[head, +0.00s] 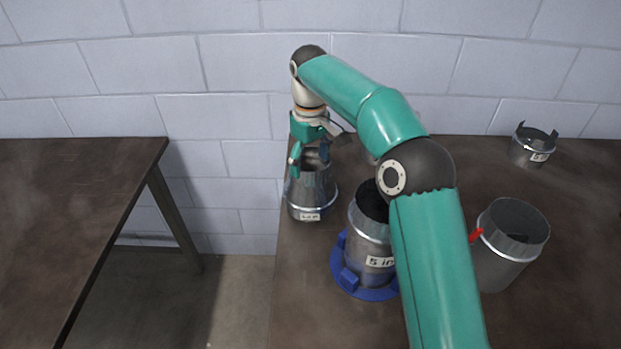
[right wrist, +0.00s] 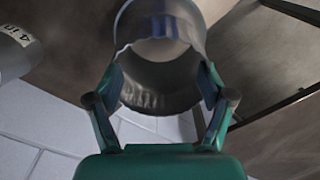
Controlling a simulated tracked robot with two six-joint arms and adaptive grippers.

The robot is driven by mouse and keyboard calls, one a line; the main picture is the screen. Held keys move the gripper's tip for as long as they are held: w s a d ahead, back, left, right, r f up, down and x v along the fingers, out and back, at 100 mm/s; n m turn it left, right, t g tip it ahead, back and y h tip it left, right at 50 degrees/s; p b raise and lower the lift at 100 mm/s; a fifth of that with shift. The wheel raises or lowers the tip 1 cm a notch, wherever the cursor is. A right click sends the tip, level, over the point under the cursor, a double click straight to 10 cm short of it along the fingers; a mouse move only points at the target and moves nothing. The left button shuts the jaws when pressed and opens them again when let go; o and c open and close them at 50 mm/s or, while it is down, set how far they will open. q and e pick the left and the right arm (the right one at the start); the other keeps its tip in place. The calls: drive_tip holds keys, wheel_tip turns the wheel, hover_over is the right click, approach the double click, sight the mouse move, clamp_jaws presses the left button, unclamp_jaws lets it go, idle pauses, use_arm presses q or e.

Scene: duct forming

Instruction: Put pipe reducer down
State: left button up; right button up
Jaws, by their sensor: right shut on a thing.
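The pipe reducer (head: 312,192) is a grey metal piece with a small label near its lower rim. In the head view it is upright at the left edge of the right table. My right gripper (head: 309,156) is above it and shut on its upper part. In the right wrist view, the fingers of the right gripper (right wrist: 160,84) grip the reducer (right wrist: 152,100) from both sides. I cannot tell whether its base touches the table. My left gripper is not in view.
A "5 in" pipe (head: 369,238) stands in a blue round base (head: 352,287), partly behind my right arm. A wider open pipe (head: 508,245) with a red tab stands at right. A short collar (head: 531,150) sits at the back right. A gap separates the left table (head: 70,215).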

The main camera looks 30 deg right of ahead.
drive_tip(key=shift+f, duration=1.9)
drive_tip(key=o, duration=1.6)
drive_tip(key=shift+f+b, duration=0.15)
drive_tip(key=shift+b, duration=0.15)
drive_tip(key=shift+o, duration=0.2)
wheel_tip(320, 180, up, 12)
drive_tip(key=p, duration=0.3)
drive_tip(key=shift+p, duration=0.4)
